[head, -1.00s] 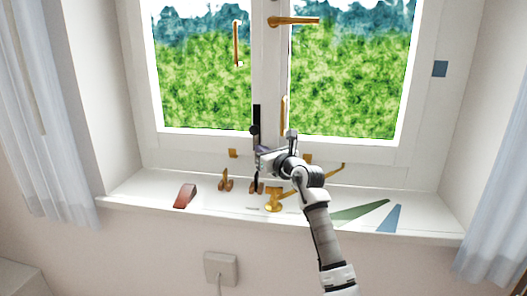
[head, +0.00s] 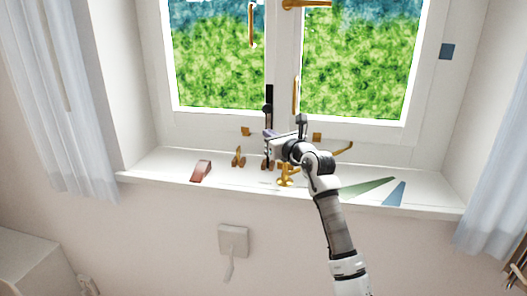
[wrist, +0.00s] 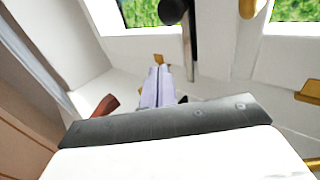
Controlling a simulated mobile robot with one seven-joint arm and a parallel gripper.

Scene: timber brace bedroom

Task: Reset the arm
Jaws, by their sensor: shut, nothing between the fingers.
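My gripper (head: 268,134) is at the end of my arm, which reaches up over the white window sill (head: 150,172) in front of the window's middle post. In the wrist view its pale violet fingers (wrist: 158,75) lie together, shut and empty. A black upright bar (head: 269,97) stands right behind the gripper in the head view. It also shows in the wrist view (wrist: 188,35), just beyond and right of the fingertips. Whether the fingers touch it cannot be told.
On the sill are a red wedge (head: 201,171), small brass pieces (head: 238,157), a brass stay (head: 286,180), a green wedge (head: 368,187) and a blue wedge (head: 395,194). Brass handles (head: 307,4) are on the window. Curtains (head: 62,110) hang at both sides.

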